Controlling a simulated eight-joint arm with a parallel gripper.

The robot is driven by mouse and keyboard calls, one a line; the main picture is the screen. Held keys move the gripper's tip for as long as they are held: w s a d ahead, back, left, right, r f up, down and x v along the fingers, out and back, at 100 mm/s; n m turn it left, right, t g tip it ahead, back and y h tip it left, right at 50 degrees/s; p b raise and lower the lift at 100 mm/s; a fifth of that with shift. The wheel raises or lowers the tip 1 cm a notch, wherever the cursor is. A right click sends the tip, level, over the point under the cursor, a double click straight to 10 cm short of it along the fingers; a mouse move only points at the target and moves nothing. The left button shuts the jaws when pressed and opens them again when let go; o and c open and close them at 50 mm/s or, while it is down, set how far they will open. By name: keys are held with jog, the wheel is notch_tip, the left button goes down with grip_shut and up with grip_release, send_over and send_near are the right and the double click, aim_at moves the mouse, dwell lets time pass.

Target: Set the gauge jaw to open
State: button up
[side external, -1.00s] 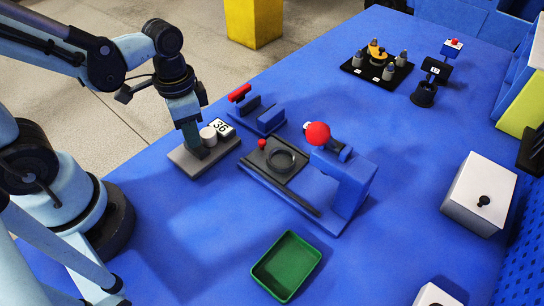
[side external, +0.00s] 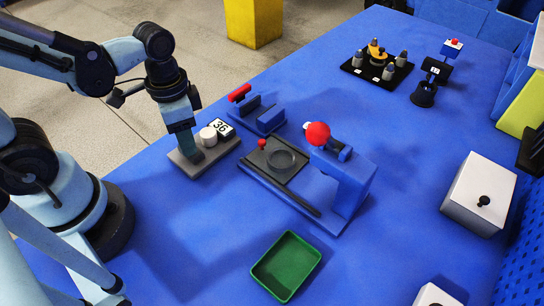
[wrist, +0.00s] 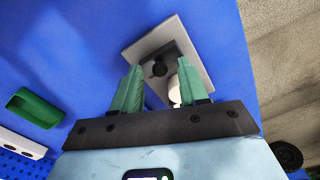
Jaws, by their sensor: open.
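In the wrist view the plate (wrist: 199,58) also bears a dark part with a black knob (wrist: 160,69). Nearby stands a small blue fixture (side external: 268,120) with upright blue pieces and a red handle (side external: 239,93). No label shows which of these is the gauge jaw, and its setting cannot be read. My gripper (side external: 187,155) is over the left part of the plate. In the wrist view its green fingers (wrist: 160,65) are apart, with the knob showing between them; contact is unclear.
A green tray (side external: 286,266) lies in front. A white box (side external: 480,195) and a black plate (side external: 376,68) are farther right. Blue table between them is clear.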

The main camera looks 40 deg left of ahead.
notch_tip(320, 180, up, 12)
dwell(0.9)
jog(key=w+a+f+n+t, duration=0.1)
jog(key=w+f+n+t, duration=0.2)
jog(key=w+t, duration=0.3)
jog(key=shift+a+n+t, duration=0.25)
jog(key=shift+n+t, duration=0.35)
jog(key=shift+n, duration=0.2)
